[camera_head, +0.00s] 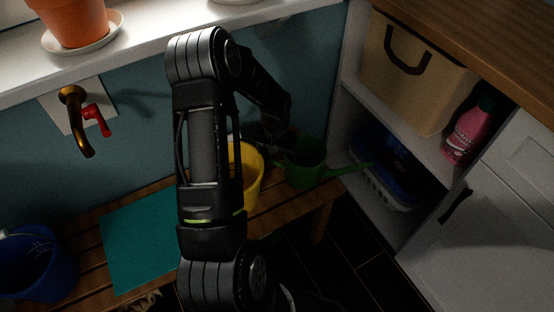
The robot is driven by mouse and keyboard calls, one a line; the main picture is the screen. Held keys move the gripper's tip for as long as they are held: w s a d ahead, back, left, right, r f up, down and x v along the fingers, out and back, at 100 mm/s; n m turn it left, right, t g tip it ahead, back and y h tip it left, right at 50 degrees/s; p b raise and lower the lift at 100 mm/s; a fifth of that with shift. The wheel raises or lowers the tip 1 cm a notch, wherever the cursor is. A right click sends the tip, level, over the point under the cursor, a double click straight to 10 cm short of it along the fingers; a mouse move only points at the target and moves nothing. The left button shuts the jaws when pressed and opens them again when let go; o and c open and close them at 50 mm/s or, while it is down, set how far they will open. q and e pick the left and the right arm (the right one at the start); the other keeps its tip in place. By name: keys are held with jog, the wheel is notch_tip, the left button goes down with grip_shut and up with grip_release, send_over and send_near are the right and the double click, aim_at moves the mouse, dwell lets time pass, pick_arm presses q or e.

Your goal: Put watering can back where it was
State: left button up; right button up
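The green watering can (306,174) is at the right end of the slatted wooden bench (262,222), with its spout pointing right toward the shelves. My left arm rises through the middle of the camera_head view and bends down toward the can. My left gripper (277,142) is at the can's upper left side, close to its handle. The fingers are dark and small there, so I cannot tell whether they are closed on the handle or only beside it. I cannot tell whether the can rests on the bench. My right gripper is not in view.
A yellow bucket (246,178) stands left of the can, partly behind my arm. A teal mat (142,240) and blue bucket (38,266) are farther left. A brass tap (76,118) juts from the wall. Shelves at right hold a tan basket (408,75) and pink bottle (466,135).

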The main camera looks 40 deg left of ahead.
pick_arm(q)
jog(key=shift+o, duration=1)
jog(key=shift+r, duration=0.15)
notch_tip(320, 180, up, 8)
jog(key=shift+s+f+p, duration=0.1)
jog(key=shift+f+p, duration=0.1)
jog(key=shift+p, duration=0.8)
